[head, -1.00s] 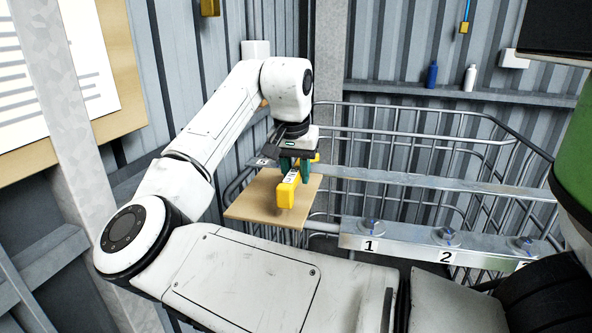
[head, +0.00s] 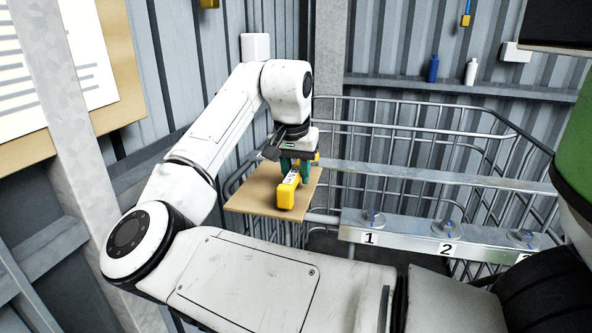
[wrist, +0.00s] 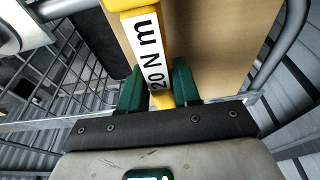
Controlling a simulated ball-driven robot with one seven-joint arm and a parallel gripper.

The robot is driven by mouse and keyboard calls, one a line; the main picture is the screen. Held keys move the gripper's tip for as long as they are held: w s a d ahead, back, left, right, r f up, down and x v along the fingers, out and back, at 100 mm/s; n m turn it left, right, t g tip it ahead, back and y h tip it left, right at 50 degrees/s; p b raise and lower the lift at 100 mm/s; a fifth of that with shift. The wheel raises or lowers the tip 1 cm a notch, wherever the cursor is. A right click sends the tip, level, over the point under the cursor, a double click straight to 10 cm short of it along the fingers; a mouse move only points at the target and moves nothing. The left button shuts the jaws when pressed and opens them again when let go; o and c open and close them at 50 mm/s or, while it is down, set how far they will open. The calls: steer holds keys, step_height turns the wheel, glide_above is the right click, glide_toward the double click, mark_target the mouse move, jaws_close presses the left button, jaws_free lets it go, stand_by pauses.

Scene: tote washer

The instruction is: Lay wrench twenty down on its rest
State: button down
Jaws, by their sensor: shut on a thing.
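A yellow wrench (head: 288,194) with a white label is in my gripper (head: 295,170) over a tan wooden board (head: 248,203), which looks like its rest. In the wrist view the label on the wrench (wrist: 147,50) reads "20 N m". The green fingers of my gripper (wrist: 158,88) are shut on the wrench's labelled body from both sides. The tan board (wrist: 215,45) shows behind the wrench there. The wrench lies low over the board; I cannot tell whether it touches it. Its far end is partly hidden by the fingers.
A wire basket (head: 420,135) stands behind and right of the board. A metal rail (head: 405,233) with numbered knobs runs in front of the basket. A blue bottle (head: 433,69) and a white bottle (head: 471,71) stand on a shelf at the back.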

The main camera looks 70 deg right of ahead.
steer(key=shift+f, duration=0.25)
stand_by(0.3)
steer(key=shift+c, duration=0.8)
jaws_free()
steer(key=shift+r+p, duration=0.1)
steer(key=shift+p, duration=0.2)
steer(key=shift+p+v, duration=3.35)
steer(key=shift+v, duration=1.05)
steer(key=shift+a, duration=0.1)
